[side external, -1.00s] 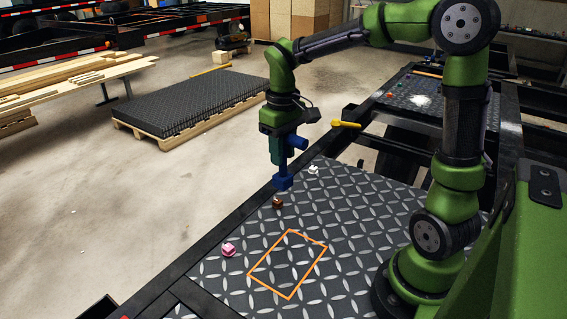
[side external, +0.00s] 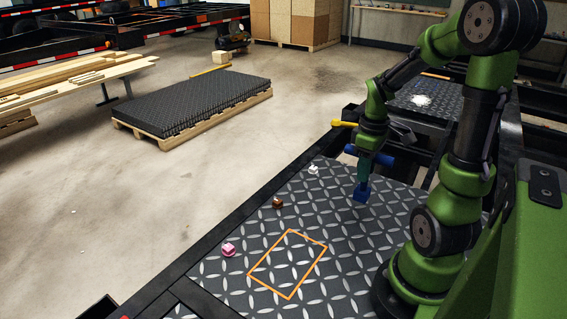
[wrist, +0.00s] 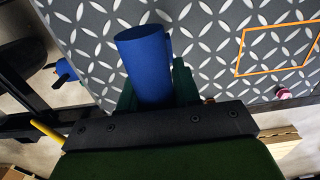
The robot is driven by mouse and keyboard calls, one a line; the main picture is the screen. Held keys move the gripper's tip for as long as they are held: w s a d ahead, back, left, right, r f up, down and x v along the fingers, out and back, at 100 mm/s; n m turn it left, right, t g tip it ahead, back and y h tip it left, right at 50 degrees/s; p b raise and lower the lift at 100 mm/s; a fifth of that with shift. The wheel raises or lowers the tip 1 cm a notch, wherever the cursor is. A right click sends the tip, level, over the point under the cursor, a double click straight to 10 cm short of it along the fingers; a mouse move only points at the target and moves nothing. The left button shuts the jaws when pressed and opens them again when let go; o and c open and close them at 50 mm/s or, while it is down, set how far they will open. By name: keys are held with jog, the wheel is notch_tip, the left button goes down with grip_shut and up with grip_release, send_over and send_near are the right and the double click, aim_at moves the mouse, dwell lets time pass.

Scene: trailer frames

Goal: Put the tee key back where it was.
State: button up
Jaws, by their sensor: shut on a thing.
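My gripper (side external: 364,170) is shut on a blue tool, which I take to be the tee key. In the side view it has a blue crosswise bar (side external: 382,158) and a blue lower end (side external: 361,192). It is held above the right part of the diamond plate (side external: 335,225); the exact gap is unclear. In the wrist view a thick blue cylinder (wrist: 145,55) rises between my dark green fingers. An orange outlined rectangle (side external: 326,247) on the plate is empty.
White (side external: 313,170), brown (side external: 278,202) and pink (side external: 228,250) small pieces stand along the plate's far-left side. A yellow piece (side external: 344,124) lies beyond the plate. A blue shape (wrist: 66,70) shows beyond the plate edge in the wrist view; its identity is unclear.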

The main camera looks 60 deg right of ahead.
jog(key=w+d+f, duration=0.4)
jog(key=w+d, duration=0.3)
jog(key=shift+w+f, duration=0.25)
jog(key=shift+w, duration=0.05)
jog(key=shift+f, duration=0.1)
jog(key=o, duration=1)
jog(key=shift+o, duration=0.2)
notch_tip(320, 180, up, 12)
jog(key=w+a+r+m+t, duration=0.1)
jog(key=a+r+t, duration=0.15)
jog(key=a, duration=0.65)
jog(key=a+r+m+t, duration=0.1)
jog(key=a+r, duration=0.2)
jog(key=a, duration=0.5)
jog(key=s+a+m+t+y, duration=0.2)
jog(key=s+a, duration=0.3)
jog(key=a, duration=0.7)
jog(key=shift+a+f+t, duration=0.15)
jog(key=shift+a+t, duration=0.2)
jog(key=shift+t, duration=0.5)
